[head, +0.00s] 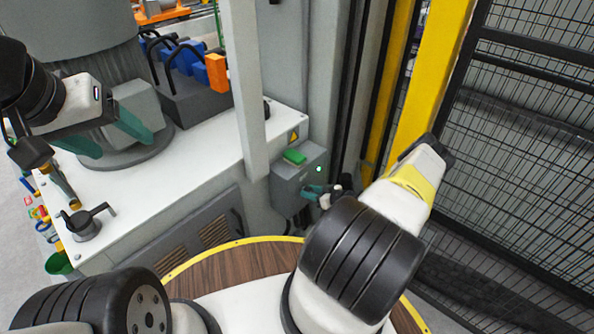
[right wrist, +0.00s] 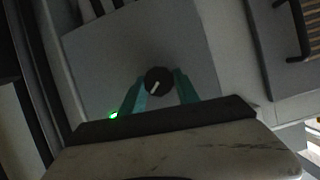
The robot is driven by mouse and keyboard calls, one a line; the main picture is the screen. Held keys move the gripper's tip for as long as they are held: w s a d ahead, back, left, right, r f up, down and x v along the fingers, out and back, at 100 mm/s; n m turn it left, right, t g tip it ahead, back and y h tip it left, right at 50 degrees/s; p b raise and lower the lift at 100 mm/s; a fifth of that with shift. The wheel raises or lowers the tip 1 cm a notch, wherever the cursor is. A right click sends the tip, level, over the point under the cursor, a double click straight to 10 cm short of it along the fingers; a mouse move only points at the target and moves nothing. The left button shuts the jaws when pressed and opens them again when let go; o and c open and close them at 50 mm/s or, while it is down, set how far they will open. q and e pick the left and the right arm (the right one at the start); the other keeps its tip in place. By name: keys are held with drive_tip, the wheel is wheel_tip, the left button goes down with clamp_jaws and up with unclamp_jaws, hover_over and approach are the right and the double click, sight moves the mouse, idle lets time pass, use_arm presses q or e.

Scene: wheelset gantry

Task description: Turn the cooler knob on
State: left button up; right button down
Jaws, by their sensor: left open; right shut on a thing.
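The cooler knob, as I take it, is a round black knob (right wrist: 158,78) with a white pointer line, on the face of a grey control box (head: 286,189). In the right wrist view the pointer is tilted off upright. My right gripper (right wrist: 161,88) has its teal fingers on both sides of the knob and is shut on it. In the head view the right gripper (head: 321,191) is at the box's front, and the knob is hidden there. A green light (head: 319,168) glows on the box. My left gripper (head: 107,141) is open and empty above the white bench.
A green button (head: 294,156) and a yellow warning label sit at the box's top. A black lever handle (head: 86,220) stands on the white bench (head: 190,165). A grey post (head: 246,80) rises beside the box. Black mesh fencing (head: 530,110) and a yellow post (head: 425,75) stand at right.

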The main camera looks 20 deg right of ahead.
drive_tip(key=m+y, duration=0.1)
drive_tip(key=m, duration=0.1)
drive_tip(key=shift+w+d+m+g, duration=0.1)
drive_tip(key=shift+m+g, duration=0.2)
drive_tip(key=shift+g, duration=0.1)
drive_tip(key=shift+d+m+y, duration=0.1)
drive_tip(key=shift+m+y, duration=1)
drive_tip(key=shift+m, duration=0.2)
drive_tip(key=shift+g, duration=0.3)
drive_tip(key=c, duration=0.9)
unclamp_jaws()
